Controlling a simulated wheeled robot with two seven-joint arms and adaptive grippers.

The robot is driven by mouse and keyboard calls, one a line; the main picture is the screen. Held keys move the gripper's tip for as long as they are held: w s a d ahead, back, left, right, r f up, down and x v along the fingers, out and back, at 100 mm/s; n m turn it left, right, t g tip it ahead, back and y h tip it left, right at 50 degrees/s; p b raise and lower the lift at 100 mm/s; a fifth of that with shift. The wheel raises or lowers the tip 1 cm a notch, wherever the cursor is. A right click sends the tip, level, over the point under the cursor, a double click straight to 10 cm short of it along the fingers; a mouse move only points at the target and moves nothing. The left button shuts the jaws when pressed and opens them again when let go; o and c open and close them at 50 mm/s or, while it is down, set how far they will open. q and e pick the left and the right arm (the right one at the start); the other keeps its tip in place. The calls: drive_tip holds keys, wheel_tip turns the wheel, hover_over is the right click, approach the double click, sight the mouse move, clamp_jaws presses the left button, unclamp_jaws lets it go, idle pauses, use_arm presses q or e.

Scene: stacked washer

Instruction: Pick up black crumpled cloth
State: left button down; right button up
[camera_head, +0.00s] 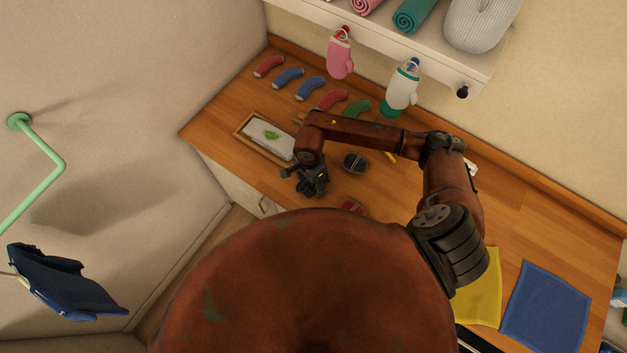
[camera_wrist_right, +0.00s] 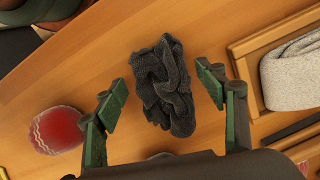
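The black crumpled cloth (camera_wrist_right: 163,85) lies in a bunched heap on the wooden counter in the right wrist view. My right gripper (camera_wrist_right: 165,95) is open, with one finger on each side of the cloth and a visible gap to both. In the head view my right gripper (camera_head: 312,182) hangs over the counter near its front edge, right of a wooden tray (camera_head: 240,122). I cannot make out the cloth in the head view; the gripper seems to cover it. My left gripper is not in view.
The tray holds a light folded towel (camera_head: 268,138). A dark rounded item (camera_head: 355,162) and a red item (camera_head: 350,207) lie close right of the gripper. Yellow (camera_head: 480,295) and blue (camera_head: 546,308) cloths lie at right. A shelf (camera_head: 410,45) overhangs the back.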

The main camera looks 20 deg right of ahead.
drive_tip(key=c, duration=0.7)
